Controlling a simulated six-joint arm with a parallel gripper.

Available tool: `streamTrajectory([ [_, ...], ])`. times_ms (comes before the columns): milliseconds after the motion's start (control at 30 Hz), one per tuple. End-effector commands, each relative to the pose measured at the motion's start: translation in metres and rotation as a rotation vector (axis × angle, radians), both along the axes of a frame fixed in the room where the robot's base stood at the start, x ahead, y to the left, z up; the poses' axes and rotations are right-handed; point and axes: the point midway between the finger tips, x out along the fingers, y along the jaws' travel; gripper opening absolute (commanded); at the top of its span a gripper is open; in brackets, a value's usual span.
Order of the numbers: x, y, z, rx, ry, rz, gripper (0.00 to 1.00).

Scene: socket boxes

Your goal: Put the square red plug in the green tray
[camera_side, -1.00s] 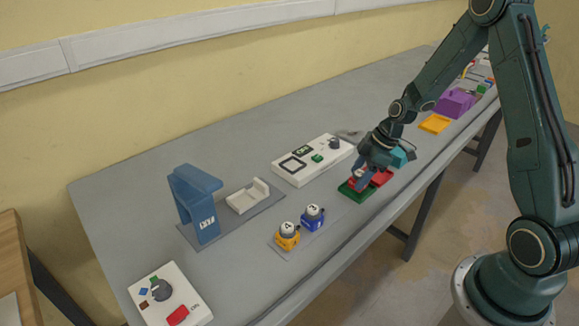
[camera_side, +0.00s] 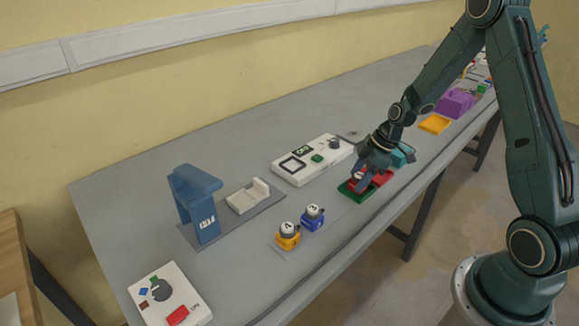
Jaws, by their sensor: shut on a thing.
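The green tray (camera_side: 349,191) lies on the grey table, right of the middle of the view. My gripper (camera_side: 361,182) is at the tray, pointing down over it. It is shut on the red plug (camera_side: 355,185), which shows only in part between the fingers, low at the tray. The fingers hide most of the plug, so I cannot tell whether it touches the tray floor. A red tray (camera_side: 384,177) adjoins the green tray on the right, partly behind my gripper.
A white socket box (camera_side: 312,160) stands behind the green tray. Blue (camera_side: 312,221) and yellow (camera_side: 288,238) knobbed blocks stand to the left. A teal piece (camera_side: 403,156) and an orange tray (camera_side: 435,124) lie farther right. The table's front edge is close to the trays.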

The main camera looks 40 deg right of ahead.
Motion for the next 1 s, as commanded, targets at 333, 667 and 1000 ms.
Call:
streamTrajectory([
  [333,0.0002,0.0000,-0.0006,0.000,-0.001,0.000,0.29],
  [667,0.0002,-0.0001,-0.0021,0.000,-0.001,0.000,0.29],
  [1000,0.0001,0.0000,-0.0020,-0.001,-0.001,0.000,0.81],
])
